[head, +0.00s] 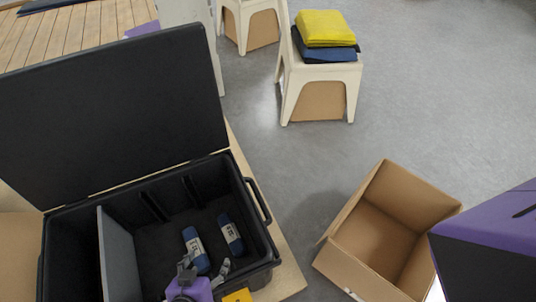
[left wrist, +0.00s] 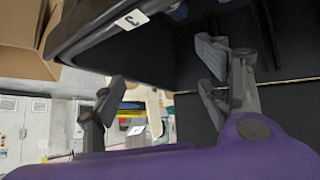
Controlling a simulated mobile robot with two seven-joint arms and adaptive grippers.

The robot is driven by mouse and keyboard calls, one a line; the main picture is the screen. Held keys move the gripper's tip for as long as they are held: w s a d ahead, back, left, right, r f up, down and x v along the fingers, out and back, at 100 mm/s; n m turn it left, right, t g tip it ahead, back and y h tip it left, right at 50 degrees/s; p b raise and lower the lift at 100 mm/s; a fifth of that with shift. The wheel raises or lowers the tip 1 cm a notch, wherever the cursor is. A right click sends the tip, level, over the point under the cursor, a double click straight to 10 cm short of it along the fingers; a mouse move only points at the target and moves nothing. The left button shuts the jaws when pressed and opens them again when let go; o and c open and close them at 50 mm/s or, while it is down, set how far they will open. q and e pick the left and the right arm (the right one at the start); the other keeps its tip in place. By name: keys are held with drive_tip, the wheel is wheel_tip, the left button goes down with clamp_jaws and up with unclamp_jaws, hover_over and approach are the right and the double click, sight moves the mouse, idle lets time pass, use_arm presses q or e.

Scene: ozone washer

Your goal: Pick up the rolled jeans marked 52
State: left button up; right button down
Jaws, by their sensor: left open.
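Two rolled jeans lie in the open black case, each dark blue with a white label band. The left roll (head: 196,249) and the right roll (head: 231,233) lie side by side, slightly apart, in the main compartment. The label numbers are too small to read surely, so I cannot tell which is 52. My left gripper (head: 204,270) is open and empty over the near part of the case, just in front of the left roll. In the left wrist view, the spread fingers (left wrist: 162,78) have nothing between them. My right gripper is not in view.
The black case (head: 262,250) has its lid (head: 110,110) raised behind and a grey divider (head: 119,262) at left. An open cardboard box (head: 347,215) stands on the floor at right. A white stool (head: 322,72) holds folded yellow and blue cloths (head: 325,28).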

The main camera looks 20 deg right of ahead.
use_arm(q)
drive_tip(key=w+d+f+m+g+h+b, duration=0.1)
drive_tip(key=w+d+f+b, duration=0.4)
drive_tip(key=w+f+b, duration=0.35)
drive_tip(key=n+g+y+b, duration=0.6)
drive_tip(key=g+b, duration=0.1)
drive_tip(key=b, duration=0.7)
hover_over(195, 247)
wheel_tip(195, 247, down, 15)
drive_tip(key=shift+a+f, duration=0.1)
drive_tip(key=shift+a, duration=0.05)
drive_tip(key=shift+s+a+f, duration=0.15)
drive_tip(key=shift+s+a, duration=0.05)
drive_tip(key=shift+s, duration=0.05)
drive_tip(key=shift+f+b, duration=0.55)
drive_tip(key=shift+f, duration=0.35)
drive_tip(key=f+b, duration=0.1)
drive_tip(key=f, duration=0.1)
drive_tip(key=f+b, duration=0.3)
drive_tip(key=shift+w+d+f, duration=0.25)
drive_tip(key=shift+f, duration=0.05)
drive_tip(key=shift+c, duration=0.2)
drive_tip(key=shift+r, duration=0.1)
drive_tip(key=c, duration=1.5)
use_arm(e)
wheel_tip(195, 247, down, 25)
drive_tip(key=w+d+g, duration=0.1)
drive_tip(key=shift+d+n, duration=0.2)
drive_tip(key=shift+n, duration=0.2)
